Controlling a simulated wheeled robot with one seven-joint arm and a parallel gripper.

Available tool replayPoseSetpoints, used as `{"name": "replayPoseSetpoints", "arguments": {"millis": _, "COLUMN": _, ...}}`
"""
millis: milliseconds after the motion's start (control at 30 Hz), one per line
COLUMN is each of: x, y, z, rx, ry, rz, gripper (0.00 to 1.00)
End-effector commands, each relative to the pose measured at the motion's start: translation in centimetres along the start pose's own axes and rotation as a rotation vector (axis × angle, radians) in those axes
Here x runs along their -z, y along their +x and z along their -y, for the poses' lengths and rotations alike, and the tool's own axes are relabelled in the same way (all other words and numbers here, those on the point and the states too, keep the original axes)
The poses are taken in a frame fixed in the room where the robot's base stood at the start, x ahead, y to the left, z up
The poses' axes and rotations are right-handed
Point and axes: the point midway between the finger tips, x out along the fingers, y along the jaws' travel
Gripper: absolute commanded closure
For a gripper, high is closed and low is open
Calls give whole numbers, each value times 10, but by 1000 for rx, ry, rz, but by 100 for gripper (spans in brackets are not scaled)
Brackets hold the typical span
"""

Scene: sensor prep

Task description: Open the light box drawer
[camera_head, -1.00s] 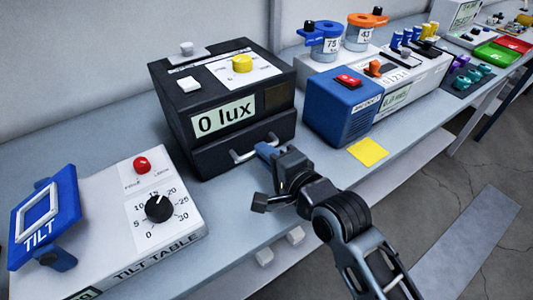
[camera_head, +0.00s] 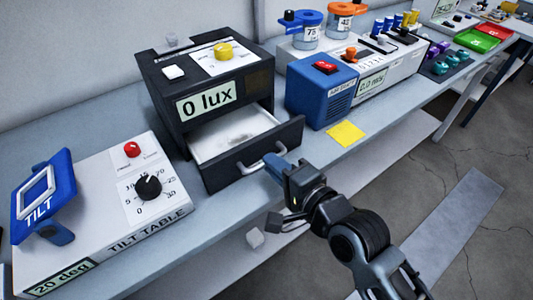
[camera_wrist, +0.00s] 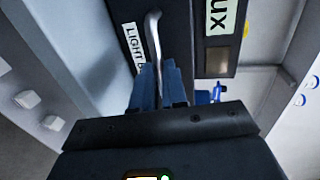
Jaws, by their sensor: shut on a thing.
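The black light box (camera_head: 205,95) stands on the bench with a "0 lux" display on its front. Its drawer (camera_head: 232,138) is pulled well out, showing a pale inside that looks empty. My gripper (camera_head: 278,165) is at the drawer front, shut on the silver handle (camera_head: 254,163). In the wrist view the blue fingers of my gripper (camera_wrist: 158,80) close around the lower end of the handle (camera_wrist: 153,38), beside the "LIGHT" label (camera_wrist: 132,45).
The tilt table (camera_head: 110,215) stands to the left of the drawer. A blue box with a red switch (camera_head: 320,92) is to the right. A yellow note (camera_head: 346,133) lies near the bench edge. The floor in front is clear.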

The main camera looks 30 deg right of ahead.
Motion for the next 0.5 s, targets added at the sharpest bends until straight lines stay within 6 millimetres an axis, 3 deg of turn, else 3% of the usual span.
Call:
{"name": "replayPoseSetpoints", "arguments": {"millis": 200, "x": -1, "y": -34, "z": -11, "rx": -9, "ry": 0, "rz": 2, "gripper": 100}}
{"name": "replayPoseSetpoints", "arguments": {"millis": 500, "x": 0, "y": -44, "z": -11, "rx": -6, "ry": 0, "rz": 1, "gripper": 100}}
